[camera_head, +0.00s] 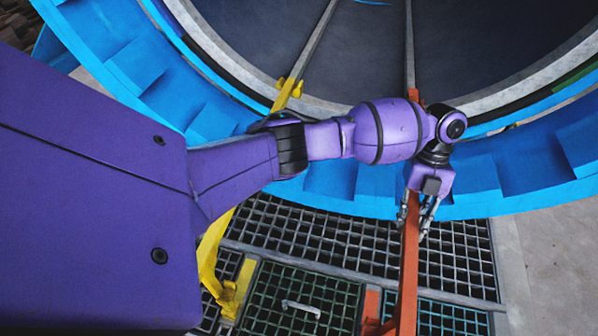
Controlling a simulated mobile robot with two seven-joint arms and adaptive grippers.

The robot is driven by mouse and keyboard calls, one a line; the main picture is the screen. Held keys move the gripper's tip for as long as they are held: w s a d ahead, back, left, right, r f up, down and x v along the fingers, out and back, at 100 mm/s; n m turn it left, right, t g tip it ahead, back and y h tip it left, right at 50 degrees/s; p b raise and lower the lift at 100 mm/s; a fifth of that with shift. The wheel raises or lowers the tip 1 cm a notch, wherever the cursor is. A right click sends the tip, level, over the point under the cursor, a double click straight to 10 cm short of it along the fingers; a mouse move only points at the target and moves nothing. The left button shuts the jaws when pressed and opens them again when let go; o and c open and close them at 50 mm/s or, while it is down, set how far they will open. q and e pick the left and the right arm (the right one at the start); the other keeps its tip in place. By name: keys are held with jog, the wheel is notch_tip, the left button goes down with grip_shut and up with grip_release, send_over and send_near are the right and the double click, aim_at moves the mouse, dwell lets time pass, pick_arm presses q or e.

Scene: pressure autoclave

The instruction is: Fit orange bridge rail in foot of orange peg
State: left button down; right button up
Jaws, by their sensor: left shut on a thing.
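The orange bridge rail (409,265) is a long, narrow bar running from the bottom edge up toward the blue autoclave rim. My left gripper (415,226) points down with its fingers around the bar and is shut on it, near the rim's lower edge. Another orange piece (413,95) shows above my forearm at the end of a grey rail inside the autoclave; my arm hides how it meets the bar. Orange parts (371,308) also stand beside the bar's lower end. I cannot tell which of these is the peg's foot. My right gripper is out of view.
The blue autoclave ring (500,185) curves across the middle around a dark chamber (365,55). A yellow rail (212,255) runs to the left, partly behind my arm. Dark floor grating (310,238) with a handled hatch (300,308) lies below. Grey floor (545,260) is clear at right.

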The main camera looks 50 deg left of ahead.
pick_arm(q)
jog(key=shift+w+d+r+p, duration=0.15)
jog(key=shift+r+p, duration=0.35)
jog(key=shift+r, duration=0.7)
jog(key=shift+f, duration=0.25)
dwell(1.6)
jog(key=shift+f+b, duration=0.65)
jog(key=shift+f, duration=0.7)
dwell(0.4)
jog(key=shift+r, duration=0.15)
dwell(0.4)
